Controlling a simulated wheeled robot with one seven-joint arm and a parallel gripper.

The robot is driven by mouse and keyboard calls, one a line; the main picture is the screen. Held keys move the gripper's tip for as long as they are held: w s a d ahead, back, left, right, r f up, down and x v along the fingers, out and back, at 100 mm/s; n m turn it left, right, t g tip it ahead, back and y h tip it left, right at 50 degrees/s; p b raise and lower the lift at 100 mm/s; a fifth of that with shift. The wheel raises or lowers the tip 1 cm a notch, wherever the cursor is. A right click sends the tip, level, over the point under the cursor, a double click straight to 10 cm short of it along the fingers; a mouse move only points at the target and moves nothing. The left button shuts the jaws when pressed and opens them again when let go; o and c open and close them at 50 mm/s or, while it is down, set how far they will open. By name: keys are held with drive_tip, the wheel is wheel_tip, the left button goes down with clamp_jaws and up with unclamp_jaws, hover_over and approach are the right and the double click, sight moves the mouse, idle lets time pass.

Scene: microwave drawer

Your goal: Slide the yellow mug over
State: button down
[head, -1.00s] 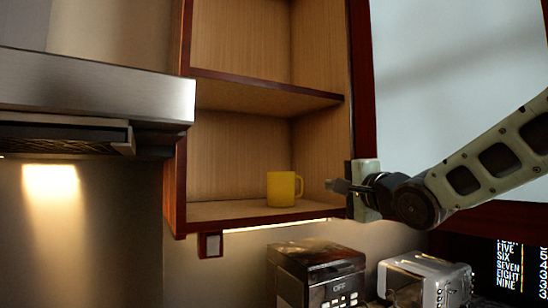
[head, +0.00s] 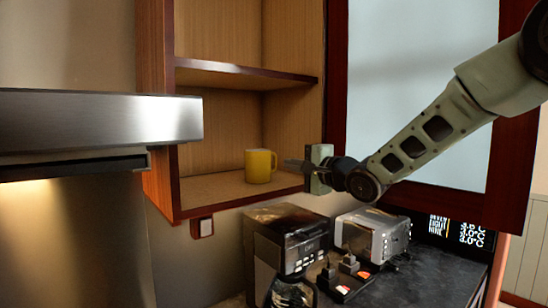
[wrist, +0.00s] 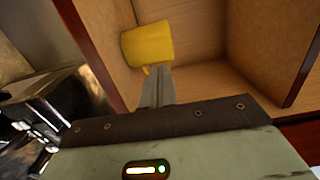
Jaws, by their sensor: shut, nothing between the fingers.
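The yellow mug (head: 259,166) stands upright on the lower shelf (head: 214,190) of the open wooden cabinet. My gripper (head: 288,163) is shut and empty, just right of the mug at about the mug's height, with its fingers pointing left. In the wrist view, the mug (wrist: 148,45) lies just past my fingertips (wrist: 156,72). The fingertips overlap the mug's lower edge there, and I cannot tell whether they touch it.
An upper shelf (head: 240,72) is above the mug. The open cabinet door (head: 420,100) stands behind my arm. A range hood (head: 95,118) juts out at the left. A coffee maker (head: 285,243) and a toaster (head: 372,236) stand on the counter below.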

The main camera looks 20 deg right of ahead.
sight(267, 160)
drive_tip(key=p+x, duration=0.1)
drive_tip(key=x, duration=0.2)
drive_tip(key=p+x, duration=0.1)
drive_tip(key=x, duration=0.1)
drive_tip(key=shift+w+a+r, duration=0.2)
drive_tip(key=shift+w, duration=0.15)
drive_tip(key=shift+w+a+f+p, duration=0.2)
drive_tip(key=shift+w+a+p, duration=0.05)
drive_tip(key=shift+w+p, duration=0.3)
